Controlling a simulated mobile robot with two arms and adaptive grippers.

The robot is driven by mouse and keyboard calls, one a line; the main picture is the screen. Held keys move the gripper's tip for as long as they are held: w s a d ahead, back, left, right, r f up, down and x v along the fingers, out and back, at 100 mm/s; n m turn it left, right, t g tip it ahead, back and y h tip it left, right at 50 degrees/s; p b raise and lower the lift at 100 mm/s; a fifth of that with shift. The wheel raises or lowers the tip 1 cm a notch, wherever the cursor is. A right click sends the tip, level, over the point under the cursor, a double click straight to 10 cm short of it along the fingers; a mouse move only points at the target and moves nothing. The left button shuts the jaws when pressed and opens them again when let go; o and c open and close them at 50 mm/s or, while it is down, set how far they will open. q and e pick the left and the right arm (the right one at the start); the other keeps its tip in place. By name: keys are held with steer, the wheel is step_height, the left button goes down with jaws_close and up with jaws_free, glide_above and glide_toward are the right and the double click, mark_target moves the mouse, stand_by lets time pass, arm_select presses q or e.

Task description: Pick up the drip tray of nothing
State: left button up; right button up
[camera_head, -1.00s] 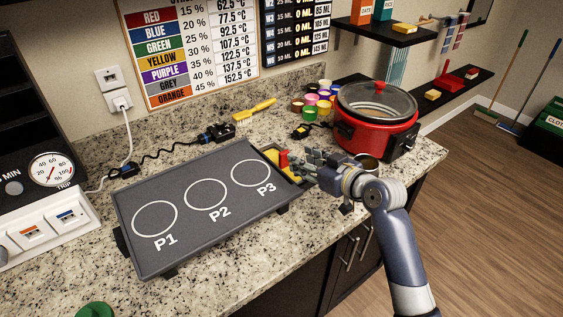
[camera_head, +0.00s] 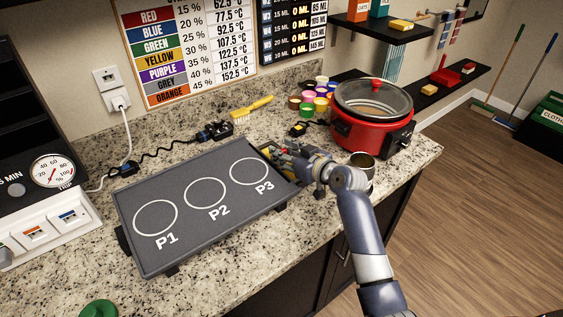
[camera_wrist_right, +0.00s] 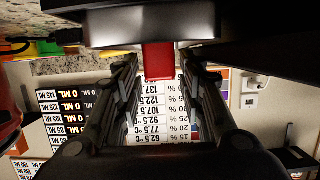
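The dark griddle (camera_head: 187,242) with rings P1, P2 and P3 lies on the counter. At its right end is the drip tray, mostly hidden behind my right gripper in the head view; a bit of yellow (camera_head: 265,149) shows there. My right gripper (camera_head: 283,154) is at that end of the griddle. In the right wrist view, which is upside down, a red tab (camera_wrist_right: 158,61) hangs from a dark rounded body (camera_wrist_right: 150,25). The tab lies between the two fingers (camera_wrist_right: 160,68), with a narrow gap on each side. The fingers look open. My left gripper is out of view.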

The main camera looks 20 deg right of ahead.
jaws_close()
steer(key=shift+r, duration=0.15)
step_height(320, 180, up, 10)
steer(key=b, duration=0.1)
stand_by(1.0)
